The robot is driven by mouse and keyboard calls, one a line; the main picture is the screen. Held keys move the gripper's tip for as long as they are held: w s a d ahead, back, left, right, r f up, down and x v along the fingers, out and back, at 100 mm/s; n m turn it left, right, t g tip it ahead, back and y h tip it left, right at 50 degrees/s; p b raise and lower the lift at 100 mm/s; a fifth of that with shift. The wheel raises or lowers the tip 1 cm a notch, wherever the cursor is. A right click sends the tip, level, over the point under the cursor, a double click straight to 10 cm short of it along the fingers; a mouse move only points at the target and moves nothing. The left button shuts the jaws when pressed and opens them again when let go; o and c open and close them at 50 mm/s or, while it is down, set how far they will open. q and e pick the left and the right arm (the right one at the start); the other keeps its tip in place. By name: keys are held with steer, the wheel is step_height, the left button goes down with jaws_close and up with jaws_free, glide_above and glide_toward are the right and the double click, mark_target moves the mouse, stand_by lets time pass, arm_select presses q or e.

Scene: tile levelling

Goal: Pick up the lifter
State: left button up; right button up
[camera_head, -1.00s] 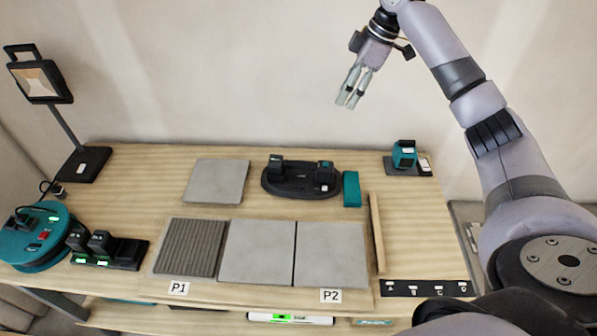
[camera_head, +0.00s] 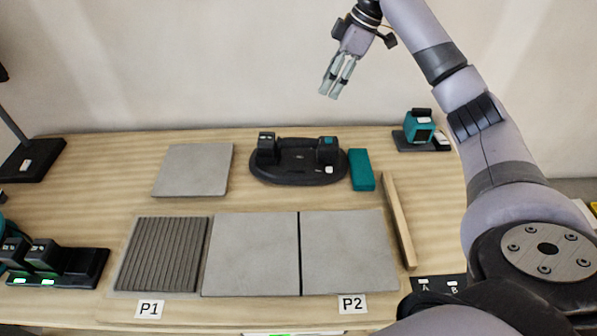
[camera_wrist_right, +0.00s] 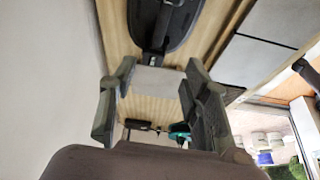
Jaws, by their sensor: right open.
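The lifter (camera_head: 297,172) is a black oval plate with two upright black grips. It lies at the back middle of the table, and part of it shows at the top of the right wrist view (camera_wrist_right: 172,28). My right gripper (camera_head: 329,93) is open and empty. It hangs in the air above and behind the table's back edge, apart from the lifter. Its two spread fingers also show in the right wrist view (camera_wrist_right: 158,78). My left gripper is not in view.
A grey tile (camera_head: 193,170) lies left of the lifter, and a teal block (camera_head: 361,170) lies close to its right. Two tiles (camera_head: 252,255) and a ribbed patch (camera_head: 163,255) are in front. A wooden strip (camera_head: 399,222) and a teal device (camera_head: 419,128) are at right.

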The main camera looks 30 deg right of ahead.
step_height(320, 180, down, 3)
steer(key=b, duration=0.1)
glide_toward(302, 139)
steer(key=x, duration=0.5)
steer(key=shift+s, duration=0.1)
steer(key=shift+p+x, duration=0.45)
steer(key=shift+x, duration=2.25)
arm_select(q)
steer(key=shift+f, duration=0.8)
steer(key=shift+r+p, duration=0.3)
arm_select(e)
steer(key=shift+f, duration=0.15)
steer(key=shift+c, duration=0.5)
jaws_close()
